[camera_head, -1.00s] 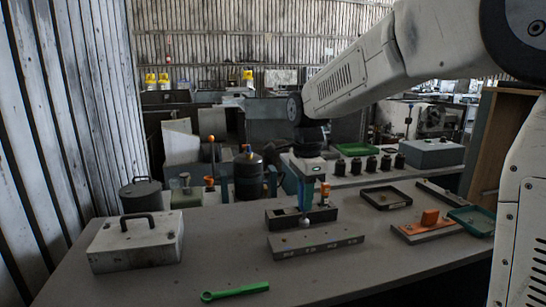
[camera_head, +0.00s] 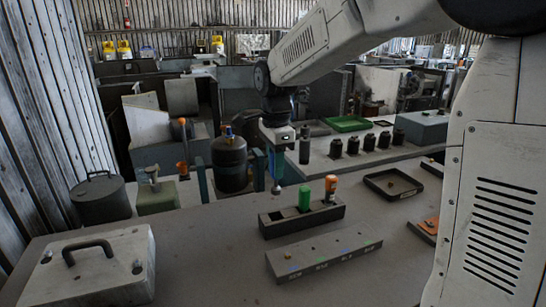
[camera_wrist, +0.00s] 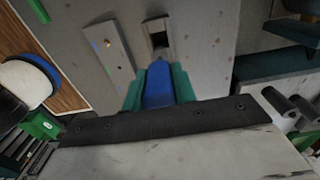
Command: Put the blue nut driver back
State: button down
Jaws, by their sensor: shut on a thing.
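My gripper (camera_head: 277,172), with green fingers, is shut on the blue nut driver (camera_wrist: 158,86), whose blue handle shows between the fingers in the wrist view. In the head view, its small silver tip (camera_head: 276,189) points down and is clear of the rack; the handle is mostly hidden by the fingers. The dark rack (camera_head: 275,229) stands on the table, its left end below the tip in the picture. A green-handled driver (camera_head: 304,192) and an orange-handled driver (camera_head: 331,187) stand upright in it. An open rack slot (camera_wrist: 159,40) shows just beyond the blue handle.
A grey block (camera_head: 323,259) with coloured marks lies in front of the rack. A pale box with a handle (camera_head: 120,282) is at front left. A black tray (camera_head: 391,182) is at right. The table between box and block is clear.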

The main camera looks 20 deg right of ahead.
aim_at(276, 188)
jog(key=shift+f, duration=3.25)
jog(key=shift+f, duration=0.35)
jog(key=shift+f, duration=0.9)
jog(key=shift+f, duration=1.1)
jog(key=shift+f, duration=0.55)
